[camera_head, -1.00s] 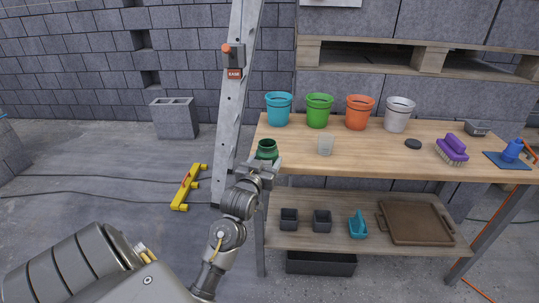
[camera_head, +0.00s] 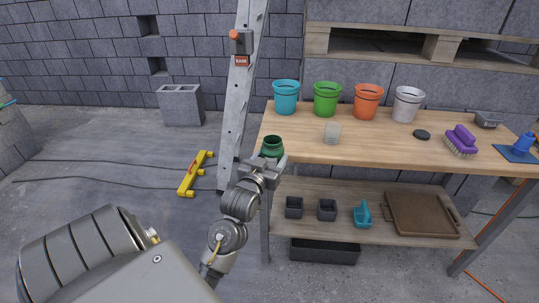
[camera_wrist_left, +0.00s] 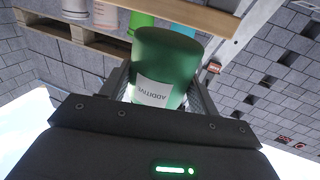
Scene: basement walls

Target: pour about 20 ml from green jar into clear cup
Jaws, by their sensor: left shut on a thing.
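A dark green jar (camera_head: 272,147) is held upright by my left gripper (camera_head: 271,160) at the left end of the wooden table (camera_head: 400,155). In the left wrist view the green jar (camera_wrist_left: 166,60), with a white label, sits between the two fingers of my left gripper (camera_wrist_left: 158,95). The clear cup (camera_head: 332,133) stands on the table a short way right of the jar, apart from it. I cannot see the liquid level in the jar. My right gripper is not in view.
Teal (camera_head: 286,97), green (camera_head: 326,99), orange (camera_head: 367,101) and grey (camera_head: 407,104) buckets stand behind the cup. A black disc (camera_head: 421,134) and purple brush (camera_head: 461,141) lie to the right. A ladder (camera_head: 240,90) stands left of the table. Tabletop around the cup is clear.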

